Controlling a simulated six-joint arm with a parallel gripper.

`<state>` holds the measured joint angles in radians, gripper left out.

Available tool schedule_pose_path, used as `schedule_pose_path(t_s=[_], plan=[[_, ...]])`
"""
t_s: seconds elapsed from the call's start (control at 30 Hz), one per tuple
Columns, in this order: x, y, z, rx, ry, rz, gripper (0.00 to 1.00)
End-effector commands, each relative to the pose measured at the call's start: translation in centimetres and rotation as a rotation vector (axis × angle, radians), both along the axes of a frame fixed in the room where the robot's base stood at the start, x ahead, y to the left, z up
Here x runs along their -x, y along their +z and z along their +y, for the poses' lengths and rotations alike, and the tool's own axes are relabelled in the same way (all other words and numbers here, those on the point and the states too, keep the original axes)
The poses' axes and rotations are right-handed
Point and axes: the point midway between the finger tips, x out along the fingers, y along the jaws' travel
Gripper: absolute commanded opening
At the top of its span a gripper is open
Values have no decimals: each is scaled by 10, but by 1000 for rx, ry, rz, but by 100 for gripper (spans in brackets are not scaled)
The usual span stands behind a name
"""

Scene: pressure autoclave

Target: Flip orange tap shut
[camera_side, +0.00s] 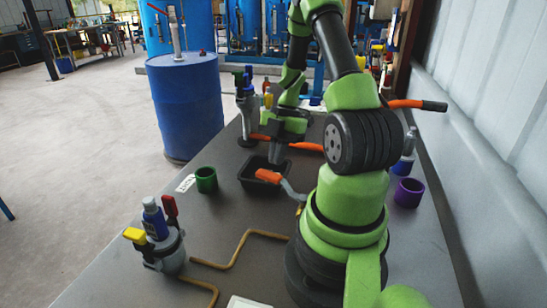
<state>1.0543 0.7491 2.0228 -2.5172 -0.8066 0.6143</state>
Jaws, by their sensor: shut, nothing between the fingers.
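An orange grip on a grey lever (268,176) shows in the side view, just in front of the black bin; it looks like the orange tap's handle. The lever slopes down to the right towards a small brass part (299,208) beside my arm's base. Its far end is partly hidden, so I cannot tell whether the tap is open or shut. My gripper (276,156) points down over the black bin, just behind the orange grip, and is shut and empty. I cannot tell whether it touches the grip.
The black bin (248,183) and a green cup (206,180) stand left of my gripper. A grey vessel (172,255) with yellow and red handles is front left. Bent brass rods (240,247) lie in front. A purple cup (409,193) is right. A blue drum (186,105) stands behind left.

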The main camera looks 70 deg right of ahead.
Motion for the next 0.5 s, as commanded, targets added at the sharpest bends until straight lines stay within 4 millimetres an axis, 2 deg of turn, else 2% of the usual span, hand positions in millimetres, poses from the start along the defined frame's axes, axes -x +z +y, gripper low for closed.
schedule_pose_path(t_s=[0.2,0.5], plan=[[-4,0,15,0,0,-1,0],[-4,1,16,0,-1,-1,0]])
